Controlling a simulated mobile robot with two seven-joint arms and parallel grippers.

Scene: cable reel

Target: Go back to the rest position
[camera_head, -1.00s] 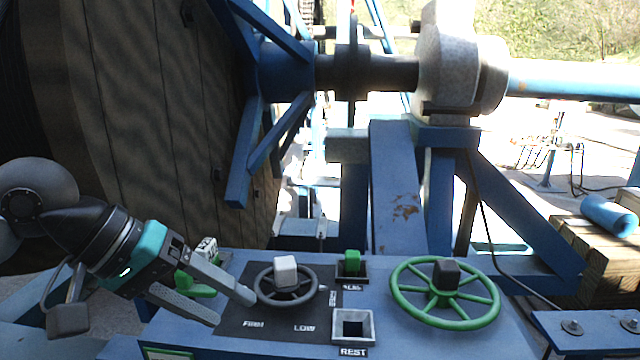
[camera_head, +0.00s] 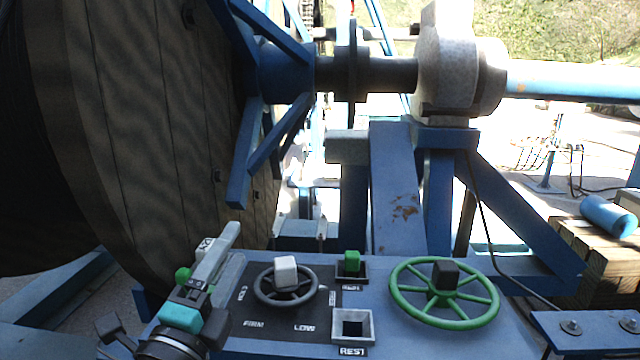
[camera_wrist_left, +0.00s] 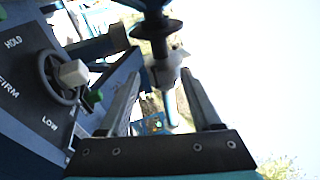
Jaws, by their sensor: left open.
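My left gripper (camera_head: 231,243) is at the left end of the blue control panel (camera_head: 400,335), pointing up and away. Its fingers are apart, with nothing seen between them. In the left wrist view the fingers (camera_wrist_left: 160,75) also stand apart, with only background between. A grey handwheel with a white knob (camera_head: 286,269) is right of the gripper, apart from it; HOLD, FIRM and LOW are printed around it. A green block (camera_head: 351,260) sits in the upper socket. The REST socket (camera_head: 352,328) looks empty and dark. My right gripper is not in view.
A green handwheel with a black knob (camera_head: 444,292) stands at the panel's right. A green control (camera_head: 182,274) is partly hidden by my left gripper. The large wooden reel (camera_head: 130,130) rises behind at left. A steel shaft and bearing (camera_head: 450,75) are behind the panel.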

